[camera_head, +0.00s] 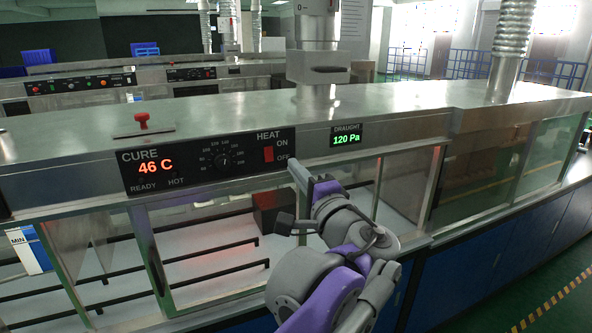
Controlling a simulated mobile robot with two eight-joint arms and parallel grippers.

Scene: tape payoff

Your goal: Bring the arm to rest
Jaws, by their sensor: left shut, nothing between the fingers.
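My left arm, grey and purple, comes up from the bottom edge in the head view. Its gripper (299,177) is in front of the oven's front face, just below the red HEAT switch (268,154). The gripper is shut with nothing held. I cannot tell whether it touches the panel. The switch sits on the black control panel (205,160), which reads CURE 46 C. My right gripper is not in view.
The long metal oven (220,112) has glass front windows, with dark rails (215,249) and a dark box (270,209) behind them. A DRAUGHT display (346,135) reads 120 Pa. A red knob (141,119) stands on top. Open floor (490,295) lies at the lower right.

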